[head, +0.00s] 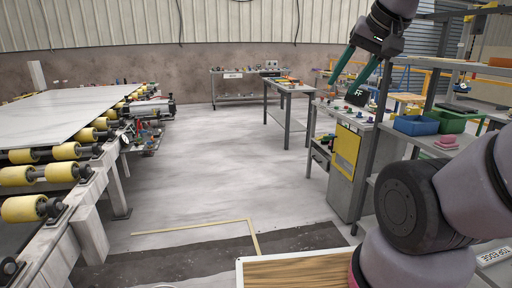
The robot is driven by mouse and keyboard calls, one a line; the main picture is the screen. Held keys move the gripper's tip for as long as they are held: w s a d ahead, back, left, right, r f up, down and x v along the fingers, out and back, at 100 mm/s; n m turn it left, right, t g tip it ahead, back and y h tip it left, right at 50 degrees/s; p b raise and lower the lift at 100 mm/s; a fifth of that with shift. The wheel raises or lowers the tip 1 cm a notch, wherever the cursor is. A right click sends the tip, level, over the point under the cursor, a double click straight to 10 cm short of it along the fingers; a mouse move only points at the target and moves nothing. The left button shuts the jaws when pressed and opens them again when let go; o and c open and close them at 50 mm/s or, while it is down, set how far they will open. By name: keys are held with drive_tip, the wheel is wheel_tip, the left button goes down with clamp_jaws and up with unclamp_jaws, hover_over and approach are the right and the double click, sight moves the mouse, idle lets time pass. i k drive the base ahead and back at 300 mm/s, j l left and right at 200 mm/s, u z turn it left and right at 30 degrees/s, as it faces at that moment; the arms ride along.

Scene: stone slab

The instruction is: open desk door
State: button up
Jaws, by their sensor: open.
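A grey metal desk (341,192) stands right of centre, along the right side of the floor. A yellow door panel (346,152) is on its front, near the top, and looks closed. An open-looking drawer or bin (320,153) is just left of it. My gripper (344,89) hangs from the top, above the desk as seen in the picture, with its two teal fingers apart and nothing between them. It is apart from the yellow panel in the picture; its depth to the desk is hard to tell.
A roller conveyor with a stone slab (70,115) runs along the left. Shelves with a blue bin (415,125) and a green bin (455,121) stand at right. A wooden-topped surface (295,272) is low in front. The central floor (215,165) is clear.

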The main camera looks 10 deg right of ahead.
sight(347, 143)
drive_tip(key=i+z, duration=0.1)
drive_tip(key=i, duration=0.9)
drive_tip(key=i+j+z, duration=0.1)
drive_tip(key=i, duration=0.85)
drive_tip(key=i+j+z, duration=0.25)
drive_tip(key=i+z, duration=0.2)
drive_tip(key=i, duration=0.15)
drive_tip(key=i+j+z, duration=0.9)
drive_tip(key=j, duration=0.2)
drive_tip(key=i, duration=0.05)
